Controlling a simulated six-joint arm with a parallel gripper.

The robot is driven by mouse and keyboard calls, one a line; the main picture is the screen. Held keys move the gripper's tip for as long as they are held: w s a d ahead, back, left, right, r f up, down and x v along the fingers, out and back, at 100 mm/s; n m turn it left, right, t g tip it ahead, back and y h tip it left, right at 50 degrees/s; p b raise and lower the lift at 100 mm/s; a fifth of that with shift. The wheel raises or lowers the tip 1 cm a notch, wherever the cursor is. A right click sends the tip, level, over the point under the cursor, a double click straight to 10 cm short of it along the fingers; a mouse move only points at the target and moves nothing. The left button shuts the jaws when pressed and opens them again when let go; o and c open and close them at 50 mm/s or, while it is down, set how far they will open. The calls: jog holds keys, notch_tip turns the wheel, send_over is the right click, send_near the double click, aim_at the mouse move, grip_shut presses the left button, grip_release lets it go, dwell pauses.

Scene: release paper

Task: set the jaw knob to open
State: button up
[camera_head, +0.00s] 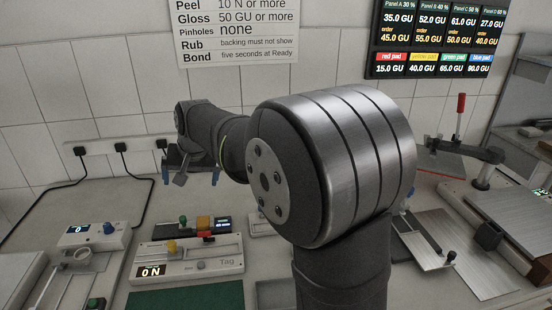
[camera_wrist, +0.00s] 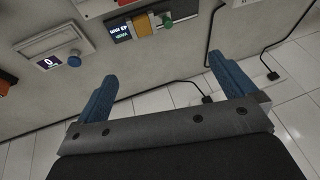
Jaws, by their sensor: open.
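No label in these views names the jaw knob, so I cannot tell which knob it is. A tester marked "Tag" (camera_head: 230,263) reads 0 N, with a yellow knob (camera_head: 171,246) on top and a small grey part (camera_head: 201,265) on its front. Behind it a small unit has a green knob (camera_head: 183,219) and an orange block (camera_head: 203,222).
Black plugs and cables (camera_head: 121,149) run along the back wall. A green mat (camera_head: 185,296) lies in front of the tester. A red-handled lever device (camera_head: 460,115) and a metal plate (camera_head: 443,250) stand at right. My arm hides the bench's middle.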

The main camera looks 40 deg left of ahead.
aim_at(182, 218)
jog(key=shift+c, duration=0.9)
jog(key=shift+n+t+h, duration=0.5)
jog(key=shift+n+t, duration=0.2)
jog(key=shift+t, duration=0.1)
jog(key=s+a+f, duration=0.1)
jog(key=a, duration=0.1)
jog(key=s+a+f, duration=0.1)
jog(key=a+f, duration=0.2)
jog(key=f, duration=0.1)
jog(key=shift+s+a, duration=0.4)
jog(key=c, duration=1.1)
jog(key=x, duration=1.7)
jog(key=shift+a, duration=0.1)
grip_shut()
